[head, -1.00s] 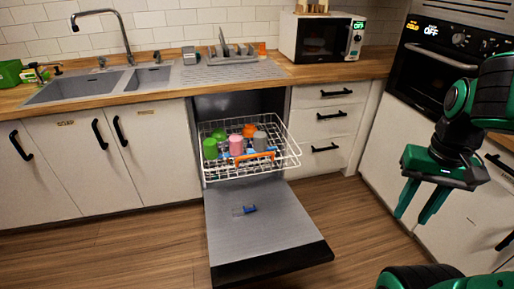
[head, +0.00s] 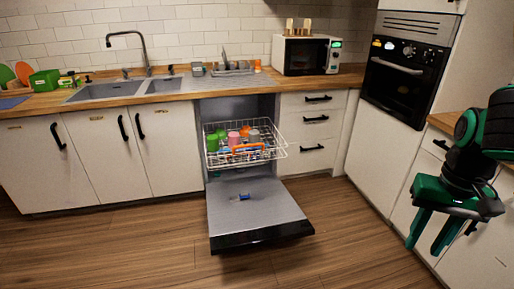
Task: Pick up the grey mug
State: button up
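The grey mug (head: 254,136) sits at the right of the upper dishwasher rack (head: 279,153), beside a pink mug (head: 233,138) and a green mug (head: 212,142). An orange item (head: 245,131) is behind them. The rack is pulled out above the lowered dishwasher door (head: 258,206). My gripper (head: 424,248) is at the far right, well apart from the rack, with its two fingers pointing down and spread open. Nothing is between the fingers.
A blue item (head: 240,197) lies on the lowered door. Drawers (head: 313,118) stand right of the dishwasher and an oven (head: 405,80) further right. A sink (head: 110,90) and microwave (head: 305,55) are on the counter. The wooden floor (head: 120,245) in front is clear.

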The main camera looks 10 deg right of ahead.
aim_at(253, 136)
jog(key=z, duration=0.05)
jog(key=k, duration=0.35)
jog(key=z, duration=1.2)
jog(key=i, duration=2.5)
jog(key=u, duration=2.05)
jog(key=i, duration=0.45)
jog(key=u, duration=0.05)
